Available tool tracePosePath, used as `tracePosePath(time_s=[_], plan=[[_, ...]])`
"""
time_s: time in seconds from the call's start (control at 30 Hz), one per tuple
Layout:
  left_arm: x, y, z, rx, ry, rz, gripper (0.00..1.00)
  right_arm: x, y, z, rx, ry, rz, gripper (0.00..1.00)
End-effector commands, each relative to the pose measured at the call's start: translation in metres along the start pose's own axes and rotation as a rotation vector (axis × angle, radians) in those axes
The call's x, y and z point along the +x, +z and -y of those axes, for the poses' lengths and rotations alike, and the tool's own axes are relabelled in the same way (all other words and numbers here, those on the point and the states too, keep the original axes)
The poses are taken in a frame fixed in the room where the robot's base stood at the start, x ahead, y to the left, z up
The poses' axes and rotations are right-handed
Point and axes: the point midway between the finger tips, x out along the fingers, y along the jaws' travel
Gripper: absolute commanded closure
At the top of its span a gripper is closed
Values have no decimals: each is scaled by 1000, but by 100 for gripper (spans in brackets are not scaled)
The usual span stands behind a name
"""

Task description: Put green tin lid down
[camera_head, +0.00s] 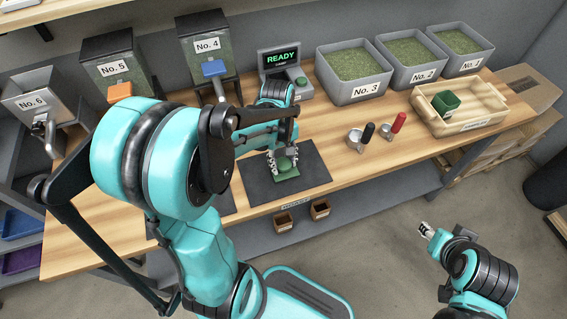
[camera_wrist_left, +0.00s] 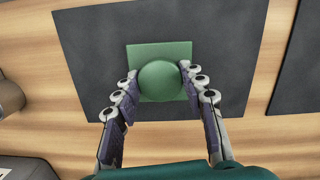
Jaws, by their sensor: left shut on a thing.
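The green tin lid (camera_head: 287,174) is square with a round knob on top. My left gripper (camera_head: 284,163) is shut on the lid, its fingers on both sides of the knob. In the left wrist view the lid (camera_wrist_left: 145,55) is over the dark mat (camera_wrist_left: 80,50), between the fingertips of my left gripper (camera_wrist_left: 160,83). I cannot tell whether the lid touches the mat. The green tin (camera_head: 446,102) stands in the wooden tray (camera_head: 483,123) at the right. My right gripper (camera_head: 425,230) is over the floor, away from the bench; its fingers are too small to read.
A black-handled tool (camera_head: 361,136) and a red-handled one (camera_head: 392,127) lie right of the mat. A READY display (camera_head: 280,58) is behind my left gripper.

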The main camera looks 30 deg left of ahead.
Motion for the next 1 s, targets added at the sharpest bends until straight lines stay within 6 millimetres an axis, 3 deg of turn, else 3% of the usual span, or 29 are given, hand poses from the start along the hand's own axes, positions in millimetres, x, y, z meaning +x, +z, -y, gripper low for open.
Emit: tracePosePath(time_s=[0.23,0.27,0.33,0.73,1.0], plan=[[2,0,0,0,0,0,87,2,1,0,0,0,0,60],[2,0,0,0,0,0,54,1,1,0,0,0,0,60],[1,0,0,0,0,0,38,1,0,0,0,0,0,60],[-7,0,0,0,0,0,38,-4,-3,0,0,0,0,60],[-63,1,0,-1,0,0,38,-23,-16,0,0,0,0,60]])
